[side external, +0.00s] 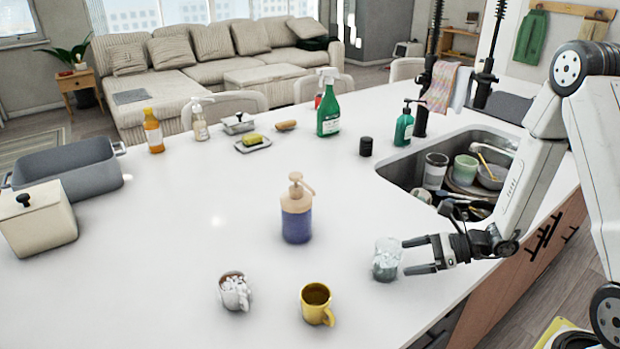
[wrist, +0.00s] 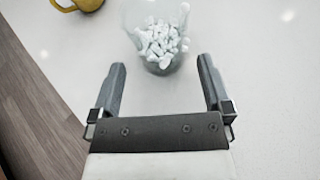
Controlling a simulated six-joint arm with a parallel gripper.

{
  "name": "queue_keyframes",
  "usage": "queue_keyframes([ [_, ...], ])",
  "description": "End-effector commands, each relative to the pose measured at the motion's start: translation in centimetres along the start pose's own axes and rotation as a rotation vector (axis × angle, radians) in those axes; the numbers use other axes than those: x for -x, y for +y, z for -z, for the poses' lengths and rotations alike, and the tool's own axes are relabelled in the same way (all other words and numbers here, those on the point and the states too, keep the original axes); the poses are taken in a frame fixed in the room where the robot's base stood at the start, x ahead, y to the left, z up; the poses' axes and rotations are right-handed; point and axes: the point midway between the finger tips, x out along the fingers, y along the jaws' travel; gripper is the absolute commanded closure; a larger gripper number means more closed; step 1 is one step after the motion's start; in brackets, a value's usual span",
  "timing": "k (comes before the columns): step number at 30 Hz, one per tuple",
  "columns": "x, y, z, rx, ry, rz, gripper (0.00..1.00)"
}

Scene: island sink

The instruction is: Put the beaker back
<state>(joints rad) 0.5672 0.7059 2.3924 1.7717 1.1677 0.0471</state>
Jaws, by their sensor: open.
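The beaker (side external: 386,259) is a clear glass standing upright on the white counter, left of the sink. In the wrist view the beaker (wrist: 158,50) holds many small white pieces. My gripper (side external: 420,255) is low over the counter, level with the beaker and to its right. Its two fingers are spread apart. In the wrist view my gripper (wrist: 164,82) points at the beaker, which stands just ahead of the fingertips and about midway between them. Nothing is held.
A yellow mug (side external: 317,305) and a white mug (side external: 235,292) with white pieces stand left of the beaker. A blue soap dispenser (side external: 297,215) stands behind them. The sink (side external: 410,168) holds dishes. The counter's front edge lies close to my gripper. The counter's middle is mostly clear.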

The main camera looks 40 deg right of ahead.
Motion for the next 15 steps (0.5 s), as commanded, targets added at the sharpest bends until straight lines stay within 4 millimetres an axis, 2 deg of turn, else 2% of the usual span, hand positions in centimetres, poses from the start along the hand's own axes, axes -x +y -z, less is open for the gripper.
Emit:
queue_keyframes([
  [15,5.8,0.0,0.0,-0.001,-0.001,0.004,0.0],
])
